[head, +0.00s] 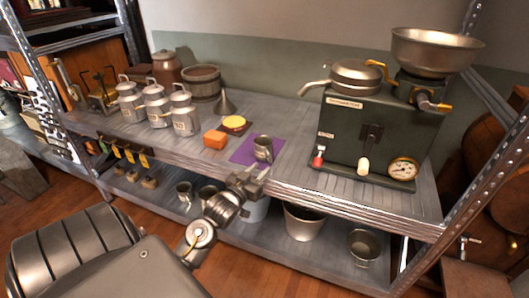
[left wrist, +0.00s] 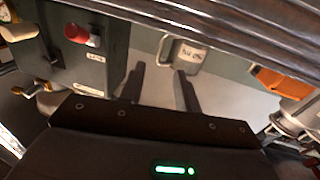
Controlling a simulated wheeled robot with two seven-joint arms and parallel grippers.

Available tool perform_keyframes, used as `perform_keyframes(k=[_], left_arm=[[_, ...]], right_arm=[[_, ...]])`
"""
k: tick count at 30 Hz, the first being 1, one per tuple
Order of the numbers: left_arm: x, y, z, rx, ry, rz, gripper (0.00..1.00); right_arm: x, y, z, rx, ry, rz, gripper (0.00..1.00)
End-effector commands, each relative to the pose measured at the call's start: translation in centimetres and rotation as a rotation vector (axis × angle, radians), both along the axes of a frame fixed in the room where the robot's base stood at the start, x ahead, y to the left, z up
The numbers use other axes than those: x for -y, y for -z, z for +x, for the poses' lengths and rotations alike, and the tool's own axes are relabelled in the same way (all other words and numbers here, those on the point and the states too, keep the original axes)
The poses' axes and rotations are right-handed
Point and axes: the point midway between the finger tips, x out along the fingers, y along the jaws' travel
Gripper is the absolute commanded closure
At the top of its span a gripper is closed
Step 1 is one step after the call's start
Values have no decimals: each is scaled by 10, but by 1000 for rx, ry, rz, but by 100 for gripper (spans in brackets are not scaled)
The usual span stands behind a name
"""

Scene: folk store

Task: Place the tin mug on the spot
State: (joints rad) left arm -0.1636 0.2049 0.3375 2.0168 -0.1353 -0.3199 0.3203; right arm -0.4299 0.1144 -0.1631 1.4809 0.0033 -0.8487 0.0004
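A small grey tin mug (head: 263,149) with a handle stands upright on the right part of a purple square (head: 241,153) near the front edge of the top shelf. My left gripper (head: 250,178) is at the shelf's front edge, just in front of the mug. In the left wrist view its two dark fingers (left wrist: 160,72) are apart with nothing between them. A grey handled vessel with a white label, apparently the mug (left wrist: 189,58), is beyond the fingertips, offset to the right. The purple square is not distinguishable there. My right gripper is in neither view.
An orange box (head: 215,139), a yellow disc (head: 234,122) and a funnel (head: 224,104) stand left of and behind the mug. Several milk cans (head: 156,106) are farther left. A dark green machine (head: 372,135) stands right. Lower-shelf buckets (head: 304,222) are below.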

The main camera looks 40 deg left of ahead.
Motion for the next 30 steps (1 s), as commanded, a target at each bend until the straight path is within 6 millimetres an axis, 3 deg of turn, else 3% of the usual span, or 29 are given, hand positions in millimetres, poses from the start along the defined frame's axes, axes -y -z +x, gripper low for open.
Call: perform_keyframes(k=[8, 18, 27, 30], left_arm=[[-2, 0, 11, -1, 1, 1, 67], [-9, -2, 55, 0, 1, 1, 67], [-10, -2, 59, -1, 0, 2, 67], [-10, -2, 59, -1, 0, 2, 80]], right_arm=[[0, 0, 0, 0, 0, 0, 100], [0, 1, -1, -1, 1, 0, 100], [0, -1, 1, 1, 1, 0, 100], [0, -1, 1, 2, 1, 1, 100]])
